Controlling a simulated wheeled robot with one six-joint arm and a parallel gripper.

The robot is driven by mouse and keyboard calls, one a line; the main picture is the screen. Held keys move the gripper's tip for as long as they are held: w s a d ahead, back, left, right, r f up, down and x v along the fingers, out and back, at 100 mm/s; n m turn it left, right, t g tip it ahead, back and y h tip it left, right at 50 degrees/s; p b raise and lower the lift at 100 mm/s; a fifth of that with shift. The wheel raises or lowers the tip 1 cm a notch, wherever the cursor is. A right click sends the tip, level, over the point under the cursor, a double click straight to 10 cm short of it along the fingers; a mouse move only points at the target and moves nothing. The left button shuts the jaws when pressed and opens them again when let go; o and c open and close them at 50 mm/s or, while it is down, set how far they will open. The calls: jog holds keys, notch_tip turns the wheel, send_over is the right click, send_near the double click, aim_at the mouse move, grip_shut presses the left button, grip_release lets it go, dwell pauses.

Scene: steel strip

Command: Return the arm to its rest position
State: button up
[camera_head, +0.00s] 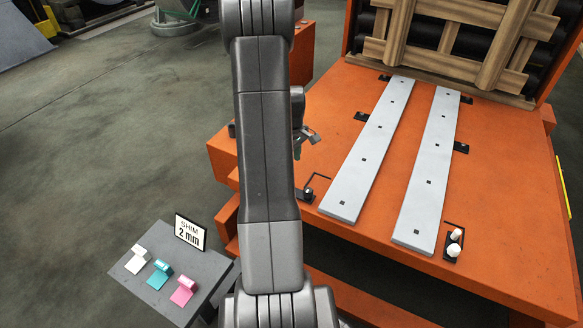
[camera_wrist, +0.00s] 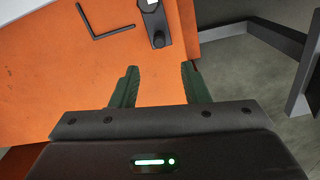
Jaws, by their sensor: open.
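My gripper (camera_wrist: 160,84) is open and empty in the wrist view, its two dark green fingers apart over the orange bench top. In the head view my gripper (camera_head: 306,145) shows partly behind my arm, above the left edge of the orange bench (camera_head: 490,190). My arm stands upright across the middle of the head view and hides part of the bench's left side. No object touches the fingers in the wrist view.
Two pale steel strips (camera_head: 372,145) (camera_head: 430,165) lie on the bench. White, teal and pink shims (camera_head: 136,261) (camera_head: 160,274) (camera_head: 183,291) sit on a grey stand (camera_head: 200,268) with a "SHIM 2 mm" sign (camera_head: 190,232).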

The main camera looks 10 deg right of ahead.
jog(key=shift+r, duration=0.75)
notch_tip(320, 180, down, 14)
jog(key=b, duration=0.3)
jog(key=shift+r, duration=0.1)
